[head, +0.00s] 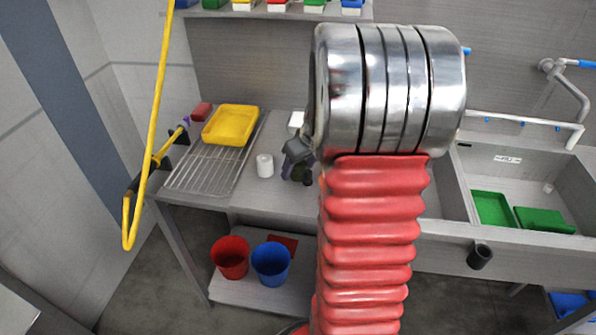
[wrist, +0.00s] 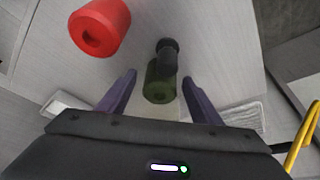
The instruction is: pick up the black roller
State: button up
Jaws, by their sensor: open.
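The black roller (wrist: 168,55) is a small dark cylinder on the grey worktop in the wrist view. It sits just beyond a dark green cylinder (wrist: 158,88) and appears to touch or overlap it. My gripper (wrist: 158,77) is open, with the green cylinder between its purple fingers. The black roller is slightly ahead of the fingertips. In the head view my gripper (head: 294,163) is over the counter, partly hidden by my arm. The dark green cylinder (head: 299,173) and the black roller (head: 308,180) show small and dark beside it.
A red roller (wrist: 100,27) lies ahead and left of the fingers. A white cylinder (head: 265,166) stands left of my gripper. A yellow tray (head: 230,125) rests on a wire rack (head: 203,178) further left.

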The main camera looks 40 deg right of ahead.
jog(key=shift+c, duration=0.7)
jog(key=c, duration=1)
